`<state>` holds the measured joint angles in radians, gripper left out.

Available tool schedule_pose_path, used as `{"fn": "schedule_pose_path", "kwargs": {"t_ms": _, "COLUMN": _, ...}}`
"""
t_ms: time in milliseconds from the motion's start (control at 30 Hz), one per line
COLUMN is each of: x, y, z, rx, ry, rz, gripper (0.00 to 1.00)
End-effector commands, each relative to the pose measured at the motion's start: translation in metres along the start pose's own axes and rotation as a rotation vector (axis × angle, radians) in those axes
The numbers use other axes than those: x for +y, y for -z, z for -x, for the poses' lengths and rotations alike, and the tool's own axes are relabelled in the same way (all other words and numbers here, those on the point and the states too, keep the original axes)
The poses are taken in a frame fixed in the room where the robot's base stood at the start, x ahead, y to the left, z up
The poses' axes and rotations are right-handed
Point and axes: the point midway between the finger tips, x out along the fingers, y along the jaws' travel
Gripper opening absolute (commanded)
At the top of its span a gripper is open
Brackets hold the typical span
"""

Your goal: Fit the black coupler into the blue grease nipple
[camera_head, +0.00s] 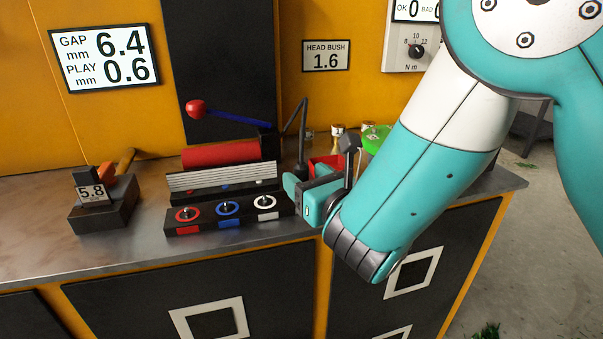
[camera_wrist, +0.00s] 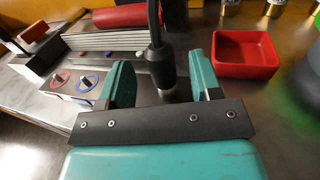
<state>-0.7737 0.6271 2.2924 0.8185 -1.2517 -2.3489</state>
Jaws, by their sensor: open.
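The black coupler (camera_wrist: 159,62) hangs upright at the end of a dark hose, its grey tip pointing down, in the wrist view. My gripper (camera_wrist: 160,72) is open, with one teal finger on each side of the coupler and visible gaps between. In the head view my gripper (camera_head: 306,184) is just right of the nipple block, and the coupler is hard to make out there. The blue grease nipple (camera_head: 228,208) is the middle one on the black block, between red and white ones. It also shows in the wrist view (camera_wrist: 87,83), left of my left finger.
A red tray (camera_wrist: 246,55) stands right of my gripper. Behind the nipple block (camera_head: 200,229) are a ribbed grey block (camera_head: 222,178) and a red roller (camera_head: 222,153). A dark 5.8 stand (camera_head: 101,205) is at left. The bench's front left is clear.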

Motion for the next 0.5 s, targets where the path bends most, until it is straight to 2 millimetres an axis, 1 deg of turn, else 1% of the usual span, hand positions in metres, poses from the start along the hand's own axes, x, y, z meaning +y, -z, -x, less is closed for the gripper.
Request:
{"fn": "schedule_pose_path", "kwargs": {"t_ms": 33, "x": -0.001, "y": -0.005, "z": -0.007, "rx": 0.001, "ry": 0.002, "rz": 0.0, "gripper": 0.58}}
{"fn": "schedule_pose_path", "kwargs": {"t_ms": 100, "x": -0.002, "y": -0.005, "z": -0.018, "rx": 0.002, "ry": 0.002, "rz": -0.001, "gripper": 0.58}}
{"fn": "schedule_pose_path", "kwargs": {"t_ms": 233, "x": -0.002, "y": -0.004, "z": -0.031, "rx": 0.002, "ry": 0.0, "rz": 0.001, "gripper": 0.58}}
{"fn": "schedule_pose_path", "kwargs": {"t_ms": 333, "x": -0.002, "y": -0.002, "z": -0.038, "rx": 0.001, "ry": -0.001, "rz": 0.0, "gripper": 0.58}}
{"fn": "schedule_pose_path", "kwargs": {"t_ms": 500, "x": -0.002, "y": 0.002, "z": -0.042, "rx": 0.0, "ry": -0.001, "rz": 0.001, "gripper": 0.58}}
